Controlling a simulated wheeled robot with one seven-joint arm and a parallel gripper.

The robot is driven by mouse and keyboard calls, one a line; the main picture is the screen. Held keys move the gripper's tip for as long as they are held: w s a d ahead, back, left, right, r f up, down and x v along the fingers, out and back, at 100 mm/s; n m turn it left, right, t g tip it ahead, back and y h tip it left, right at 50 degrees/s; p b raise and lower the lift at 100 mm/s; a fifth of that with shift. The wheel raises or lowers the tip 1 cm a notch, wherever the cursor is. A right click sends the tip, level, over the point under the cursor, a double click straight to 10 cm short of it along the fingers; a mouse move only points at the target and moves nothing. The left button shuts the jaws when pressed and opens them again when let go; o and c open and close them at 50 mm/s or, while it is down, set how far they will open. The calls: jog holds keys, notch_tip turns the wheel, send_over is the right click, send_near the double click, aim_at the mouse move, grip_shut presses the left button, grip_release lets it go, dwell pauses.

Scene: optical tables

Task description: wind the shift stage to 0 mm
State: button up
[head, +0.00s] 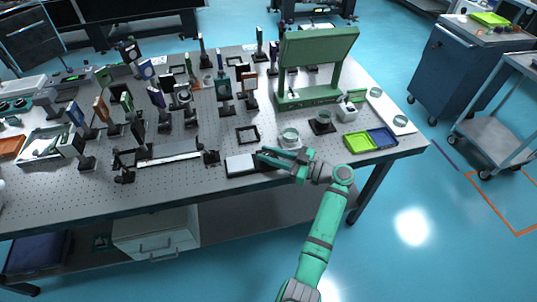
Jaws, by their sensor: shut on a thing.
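My gripper (264,156) is at the front edge of the optical table (330,165), reaching in from the right. It is shut on a small part hidden between its fingers, at the right end of a low block with a pale top (240,163). This block may be the shift stage, but I cannot read any scale or mark on it. A long low rail-like unit (170,153) lies to the left, with dark mounts at both ends. I cannot tell its function.
Many post-mounted optics stand behind and left. A tall green frame (318,65) stands at the back right. Green (359,143) and blue (382,137) trays lie to the right. A square black frame (247,134) lies behind the block.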

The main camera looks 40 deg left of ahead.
dwell(0.4)
jog(key=o, duration=1.1)
jog(key=shift+c, duration=0.2)
jog(key=v, duration=1)
jog(key=shift+w+d, duration=0.15)
jog(key=shift+d, duration=0.2)
